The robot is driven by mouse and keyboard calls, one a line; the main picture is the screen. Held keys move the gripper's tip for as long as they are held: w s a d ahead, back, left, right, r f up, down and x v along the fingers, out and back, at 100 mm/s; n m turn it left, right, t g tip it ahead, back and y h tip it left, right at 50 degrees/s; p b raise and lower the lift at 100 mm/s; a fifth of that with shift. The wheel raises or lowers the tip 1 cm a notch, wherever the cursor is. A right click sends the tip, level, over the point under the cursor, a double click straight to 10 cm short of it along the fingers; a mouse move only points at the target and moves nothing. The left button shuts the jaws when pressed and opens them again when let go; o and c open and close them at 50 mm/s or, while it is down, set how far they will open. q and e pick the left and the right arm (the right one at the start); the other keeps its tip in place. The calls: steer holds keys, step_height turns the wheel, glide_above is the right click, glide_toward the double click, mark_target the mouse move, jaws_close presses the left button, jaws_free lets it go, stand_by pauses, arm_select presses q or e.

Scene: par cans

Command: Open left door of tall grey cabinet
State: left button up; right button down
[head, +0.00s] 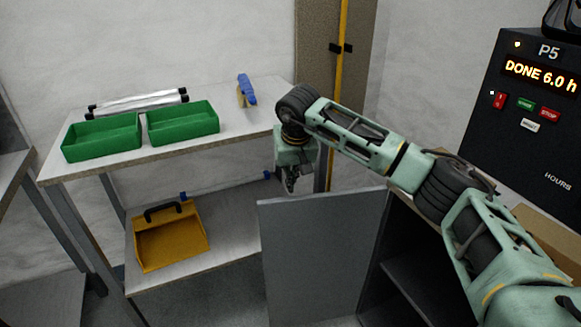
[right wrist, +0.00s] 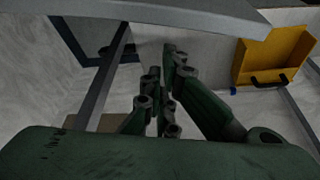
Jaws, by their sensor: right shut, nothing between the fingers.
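The grey cabinet's door (head: 322,255) stands swung out at an angle in the head view, showing its broad flat face. To its right the cabinet's dark inside (head: 410,250) with a shelf is visible. My right gripper (head: 290,184) hangs pointing down just beyond the door's top left corner, with its fingers closed and empty. Whether it touches the door I cannot tell. In the right wrist view its fingers (right wrist: 166,95) are together with nothing between them. My left gripper is in neither view.
A white-topped bench (head: 235,125) stands left, bearing two green trays (head: 103,138) (head: 183,122) and a blue-and-yellow spray bottle (head: 246,92). A yellow box with a handle (head: 170,240) sits on its lower shelf. A black control panel (head: 530,110) is at right.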

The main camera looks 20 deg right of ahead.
steer(key=shift+s+a, duration=0.2)
steer(key=shift+s, duration=0.6)
steer(key=shift+s, duration=0.15)
